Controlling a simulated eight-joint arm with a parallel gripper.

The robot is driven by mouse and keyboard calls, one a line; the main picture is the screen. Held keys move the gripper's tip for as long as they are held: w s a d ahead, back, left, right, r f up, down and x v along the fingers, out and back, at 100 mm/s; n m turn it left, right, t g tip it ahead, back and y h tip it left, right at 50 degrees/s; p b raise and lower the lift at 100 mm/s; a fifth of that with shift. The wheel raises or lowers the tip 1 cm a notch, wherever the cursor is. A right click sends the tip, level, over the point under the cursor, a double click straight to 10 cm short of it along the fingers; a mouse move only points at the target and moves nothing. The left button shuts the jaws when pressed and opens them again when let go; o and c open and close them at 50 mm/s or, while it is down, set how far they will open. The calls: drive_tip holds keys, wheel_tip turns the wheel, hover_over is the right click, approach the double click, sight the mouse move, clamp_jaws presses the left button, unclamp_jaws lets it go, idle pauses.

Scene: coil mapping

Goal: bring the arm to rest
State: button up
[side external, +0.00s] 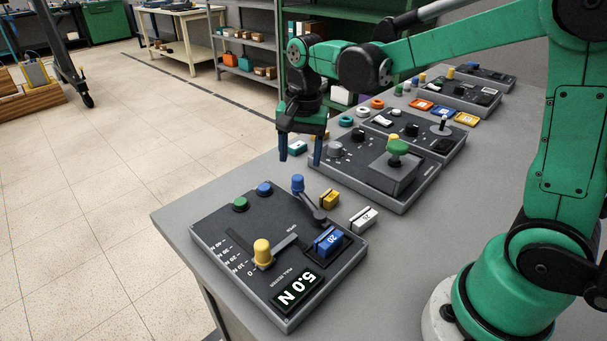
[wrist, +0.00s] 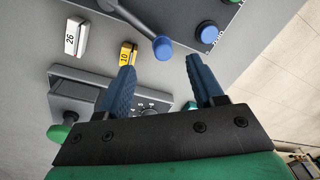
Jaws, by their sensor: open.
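My gripper (side external: 300,148) has blue fingers and hangs above the bench, behind the near control panel and beside the left end of the middle panel. Its fingers are apart with nothing between them. In the wrist view the open gripper (wrist: 170,85) shows its two blue fingers, spread wide. My green arm reaches across from the right side of the side external view.
The near panel (side external: 230,218) has a blue-knobbed lever (side external: 298,185), a yellow-knobbed slider (side external: 262,251) and a "5.0 N" display (side external: 296,290). Yellow (side external: 330,198) and white (side external: 364,219) blocks lie beside it. A panel with a green-topped joystick (side external: 397,147) stands behind.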

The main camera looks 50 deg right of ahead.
drive_tip(key=s+a+r+n+t, duration=0.1)
drive_tip(key=s+r+n+t, duration=0.1)
drive_tip(key=s+n+t, duration=0.4)
drive_tip(key=shift+s+a+r+n, duration=0.3)
drive_tip(key=shift+s+n, duration=1.05)
drive_tip(key=shift+n, duration=1.35)
drive_tip(key=shift+a+f, duration=0.1)
